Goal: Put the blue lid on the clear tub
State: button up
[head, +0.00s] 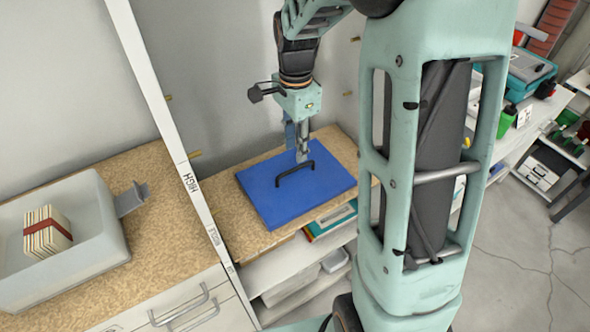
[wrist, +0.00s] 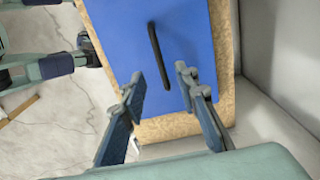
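The blue lid (head: 297,183) lies flat on the right-hand part of the tan speckled counter, with a black arched handle (head: 295,174) on top. The clear tub (head: 58,240) stands on the left-hand counter part, and a bundle of cards (head: 46,232) with a red band is inside it. My gripper (head: 301,152) hangs over the lid, close to the handle's far end. In the wrist view the fingers (wrist: 158,92) are spread apart, and the lid (wrist: 187,45) with its handle (wrist: 158,55) lies beyond them. Nothing is between the fingertips.
A white upright post (head: 185,165) marked with letters stands between the tub and the lid. A grey bracket (head: 132,199) sits at the tub's right side. A grey wall is close behind the counter. Books (head: 330,222) and bins lie on the shelf below the lid.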

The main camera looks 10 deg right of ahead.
aim_at(296, 169)
notch_tip(296, 169, down, 9)
jog(key=shift+r, duration=0.1)
dwell(0.4)
jog(key=shift+c, duration=0.6)
grip_shut()
